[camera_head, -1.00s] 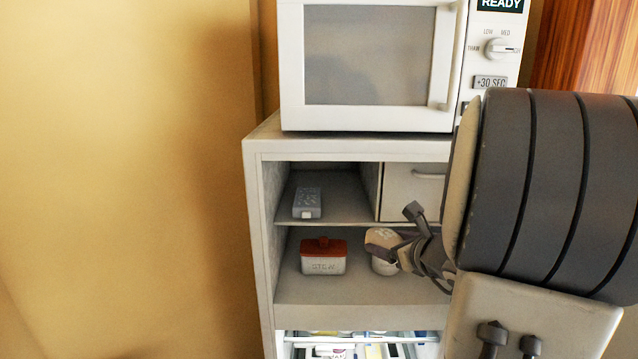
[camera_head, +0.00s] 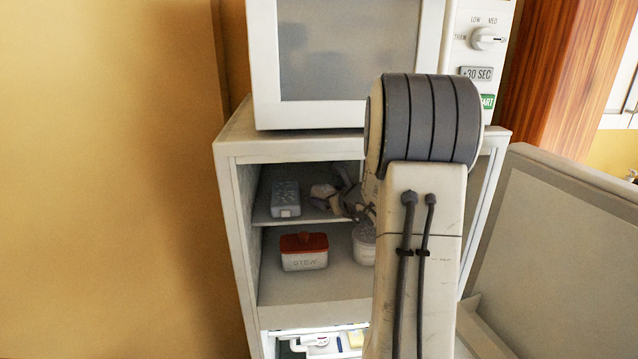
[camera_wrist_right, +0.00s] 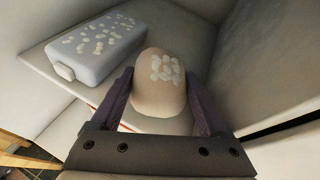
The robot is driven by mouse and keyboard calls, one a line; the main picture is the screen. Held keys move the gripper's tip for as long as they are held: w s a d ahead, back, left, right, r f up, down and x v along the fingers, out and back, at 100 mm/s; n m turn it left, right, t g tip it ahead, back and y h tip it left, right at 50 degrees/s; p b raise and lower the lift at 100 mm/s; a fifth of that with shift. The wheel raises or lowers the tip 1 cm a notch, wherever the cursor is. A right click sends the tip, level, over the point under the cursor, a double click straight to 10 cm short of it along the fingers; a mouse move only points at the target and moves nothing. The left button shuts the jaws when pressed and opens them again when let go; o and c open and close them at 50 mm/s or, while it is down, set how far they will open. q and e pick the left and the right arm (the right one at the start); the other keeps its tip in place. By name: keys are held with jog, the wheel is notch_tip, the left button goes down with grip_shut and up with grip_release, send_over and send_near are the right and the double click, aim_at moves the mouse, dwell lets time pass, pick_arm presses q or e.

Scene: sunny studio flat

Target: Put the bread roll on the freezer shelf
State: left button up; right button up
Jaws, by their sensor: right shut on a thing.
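The bread roll (camera_head: 322,192), tan with pale specks on top, is between the fingers of my right gripper (camera_head: 339,194), which is shut on it. It also shows in the right wrist view (camera_wrist_right: 157,92). The roll is at the upper freezer shelf (camera_head: 270,214), to the right of a pale blue box. I cannot tell whether it touches the shelf. My right forearm hides the right part of the compartments. My left gripper is not in view.
The pale blue box (camera_head: 286,198) with white specks stands on the upper shelf, also in the wrist view (camera_wrist_right: 97,45). Below are a red-lidded stew box (camera_head: 303,252) and a partly hidden white tub (camera_head: 363,247). A microwave (camera_head: 350,112) stands on top. An open door (camera_head: 560,240) is at right.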

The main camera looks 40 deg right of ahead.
aim_at(325, 187)
jog(key=w+p, duration=0.1)
jog(key=w, duration=0.1)
jog(key=w+d+p, duration=0.1)
jog(key=w, duration=0.1)
jog(key=shift+w+r, duration=0.15)
jog(key=shift+w, duration=0.05)
jog(key=shift+w+p, duration=0.25)
jog(key=shift+p, duration=0.25)
jog(key=shift+s+f, duration=0.1)
jog(key=shift+f, duration=0.4)
jog(key=shift+f, duration=0.15)
jog(key=o, duration=1.2)
jog(key=shift+c, duration=0.2)
jog(key=shift+o, duration=0.4)
